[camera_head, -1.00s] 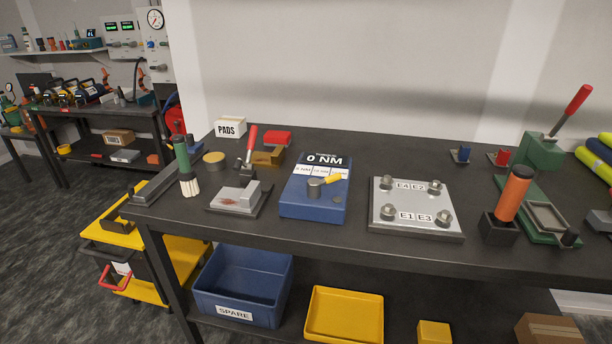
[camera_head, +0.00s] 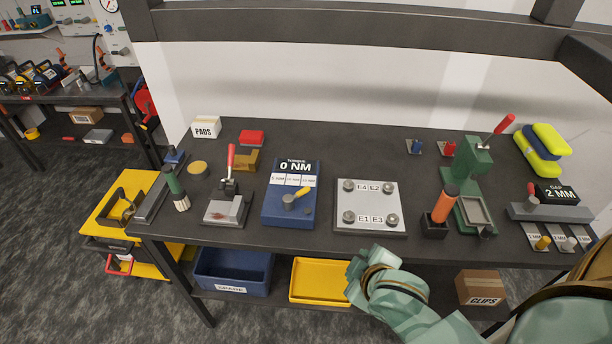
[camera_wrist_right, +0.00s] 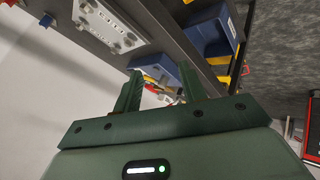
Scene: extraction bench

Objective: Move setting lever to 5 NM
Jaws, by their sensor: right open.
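The blue torque box (camera_head: 273,210) stands on the bench, its dark display reading 0 NM. Three small white labels sit below the display, too small to read surely. The setting lever (camera_head: 299,194) has a yellow handle on a grey round hub and points up and right. In the right wrist view the blue box (camera_wrist_right: 156,66) and the yellow lever (camera_wrist_right: 150,79) show beyond the fingers, partly hidden by them. My right gripper (camera_wrist_right: 160,69) is open and empty, apart from the box. In the head view my right arm shows at the bench's front edge. My left gripper is not in view.
A grey plate (camera_head: 371,226) with several bolts lies right of the box. A grey fixture with a red-handled lever (camera_head: 231,160) stands left. An orange-handled tool (camera_head: 444,205) and green press (camera_head: 470,165) are farther right. A narrow bare bench strip lies before the box.

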